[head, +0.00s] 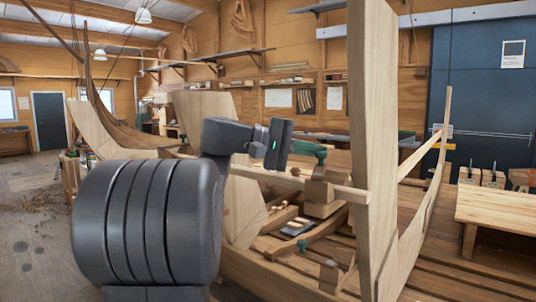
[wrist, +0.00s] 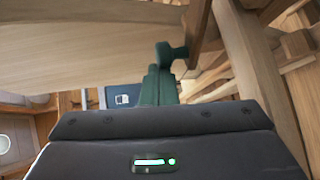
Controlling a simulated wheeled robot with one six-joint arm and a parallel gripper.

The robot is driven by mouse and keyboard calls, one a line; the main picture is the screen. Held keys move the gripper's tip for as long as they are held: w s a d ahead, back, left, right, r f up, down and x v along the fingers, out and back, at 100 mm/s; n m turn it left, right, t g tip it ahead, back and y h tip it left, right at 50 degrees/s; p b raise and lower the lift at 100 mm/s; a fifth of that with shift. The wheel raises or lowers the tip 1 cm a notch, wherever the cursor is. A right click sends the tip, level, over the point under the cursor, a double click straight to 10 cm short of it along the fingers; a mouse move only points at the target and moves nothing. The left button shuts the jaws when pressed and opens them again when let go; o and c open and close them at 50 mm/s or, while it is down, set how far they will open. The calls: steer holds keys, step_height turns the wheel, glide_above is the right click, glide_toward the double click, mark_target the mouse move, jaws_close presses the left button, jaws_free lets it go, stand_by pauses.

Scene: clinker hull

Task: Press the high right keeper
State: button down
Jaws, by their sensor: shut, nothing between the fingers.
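My gripper (head: 322,153) has green fingers and a dark grey body. It is shut and empty, just above a stack of wooden blocks (head: 318,190) by a horizontal wooden bar (head: 285,179) on the hull. In the wrist view the shut green fingers (wrist: 172,55) point away from me, between a broad plank (wrist: 80,45) and an upright timber (wrist: 255,65). I cannot tell which piece is the high right keeper, or whether the fingertips touch anything. Lower down in the hull are small pegs with teal tops (head: 302,245).
A tall pale wooden post (head: 372,130) stands just right of my gripper. The plank-built hull (head: 265,270) lies below with frames and loose parts inside. A wooden bench (head: 500,212) is at the right. Open floor (head: 30,225) shows at the left.

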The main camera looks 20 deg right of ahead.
steer(key=shift+s+d, duration=0.4)
steer(key=shift+d, duration=0.1)
steer(key=shift+r, duration=0.1)
stand_by(1.4)
